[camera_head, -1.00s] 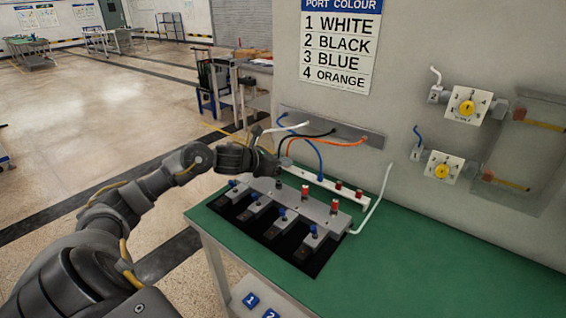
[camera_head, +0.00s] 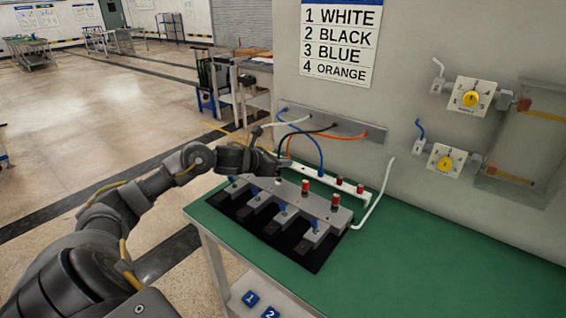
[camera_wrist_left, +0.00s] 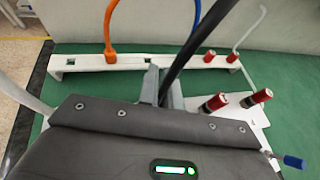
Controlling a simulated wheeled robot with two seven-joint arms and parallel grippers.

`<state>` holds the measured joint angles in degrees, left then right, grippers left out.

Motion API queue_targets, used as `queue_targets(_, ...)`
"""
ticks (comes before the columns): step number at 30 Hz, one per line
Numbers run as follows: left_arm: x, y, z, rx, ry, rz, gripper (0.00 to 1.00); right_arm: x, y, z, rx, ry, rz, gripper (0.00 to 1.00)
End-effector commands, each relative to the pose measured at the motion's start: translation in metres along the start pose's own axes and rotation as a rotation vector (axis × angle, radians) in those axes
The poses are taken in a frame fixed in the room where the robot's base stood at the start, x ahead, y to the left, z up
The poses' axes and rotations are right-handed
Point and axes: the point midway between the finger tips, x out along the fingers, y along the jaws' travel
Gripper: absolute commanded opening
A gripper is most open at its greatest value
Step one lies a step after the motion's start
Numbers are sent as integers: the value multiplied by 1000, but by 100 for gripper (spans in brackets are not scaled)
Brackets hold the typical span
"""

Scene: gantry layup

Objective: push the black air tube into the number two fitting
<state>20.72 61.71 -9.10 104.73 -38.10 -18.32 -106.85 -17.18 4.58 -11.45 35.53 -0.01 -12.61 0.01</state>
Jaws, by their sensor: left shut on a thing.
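My left gripper (camera_head: 277,176) is shut on the black air tube (camera_head: 296,138), low over the back edge of the grey fitting block (camera_head: 324,205). In the left wrist view the two fingers (camera_wrist_left: 163,86) stand on either side of the black tube (camera_wrist_left: 188,52). The tube rises from the fingers and arcs to the wall bracket. The tube's end and the fitting under the fingers are hidden, so I cannot tell whether it is inside. Two red-topped fittings (camera_head: 305,187) stand on the block to the right of the gripper.
A white rail (camera_head: 346,186) behind the block holds the blue tube (camera_head: 319,152) and red caps. A white tube (camera_head: 381,190) curves up at the block's right end. An orange tube (camera_head: 345,139) hangs from the wall bracket (camera_head: 352,130). The green bench top (camera_head: 430,240) is clear at right.

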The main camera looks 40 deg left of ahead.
Motion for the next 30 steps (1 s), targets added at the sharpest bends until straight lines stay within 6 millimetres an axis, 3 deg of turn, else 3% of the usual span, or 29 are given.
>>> queue_targets(10, 3, -1, -9, 0, 4, -1, 0, 8, 0, 1, 0, 0, 0, 36)
queue_targets(11, 3, -1, -9, 0, 4, -1, 10, 7, 0, 1, 0, 0, 0, 36)
queue_targets(16, 3, 0, -8, 0, 3, -1, 32, 7, 0, 1, 0, 0, 0, 36)
queue_targets(30, 3, 0, -7, 0, 1, 0, 32, 7, 3, 0, 0, -5, 6, 36)
